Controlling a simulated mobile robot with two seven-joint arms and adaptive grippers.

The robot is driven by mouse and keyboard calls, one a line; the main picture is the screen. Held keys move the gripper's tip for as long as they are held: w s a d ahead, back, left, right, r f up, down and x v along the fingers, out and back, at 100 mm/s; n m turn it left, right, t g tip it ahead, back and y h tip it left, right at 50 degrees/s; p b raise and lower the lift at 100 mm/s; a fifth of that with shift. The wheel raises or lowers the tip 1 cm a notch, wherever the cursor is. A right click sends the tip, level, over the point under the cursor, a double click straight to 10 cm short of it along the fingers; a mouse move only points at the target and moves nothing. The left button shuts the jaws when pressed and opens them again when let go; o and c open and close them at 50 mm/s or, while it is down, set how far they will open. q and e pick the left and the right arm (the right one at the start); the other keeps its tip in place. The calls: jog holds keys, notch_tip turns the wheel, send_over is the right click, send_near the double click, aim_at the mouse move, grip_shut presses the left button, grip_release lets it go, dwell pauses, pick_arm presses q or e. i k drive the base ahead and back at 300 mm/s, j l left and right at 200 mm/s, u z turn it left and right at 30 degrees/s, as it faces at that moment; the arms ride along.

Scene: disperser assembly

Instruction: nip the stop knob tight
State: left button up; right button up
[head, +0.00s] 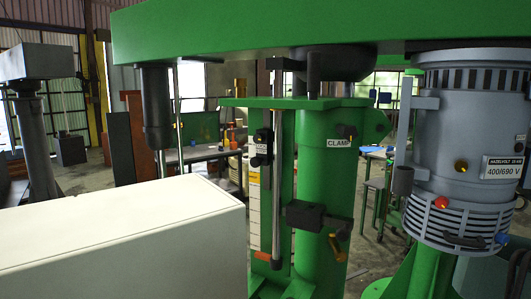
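A green column (325,190) stands in the middle with a steel rod (278,170) upright along its left side. A small black knob (263,136) sits beside the rod, above a scale strip (254,210); a small label by it is too small to read surely. I cannot tell for certain that this is the stop knob. Another dark knob (346,131) sits above a "CLAMP" label (339,143). My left gripper is not in view. A dark part (518,268) at the lower right edge may belong to my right gripper; its fingers cannot be made out.
A large white box (115,235) fills the lower left. A green beam (300,25) crosses overhead. A black block (305,214) with an orange-tipped lever (336,246) juts from the column. A grey motor (465,140) with a lower cage stands at the right.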

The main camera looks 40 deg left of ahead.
aim_at(260, 138)
jog(key=u, duration=1.25)
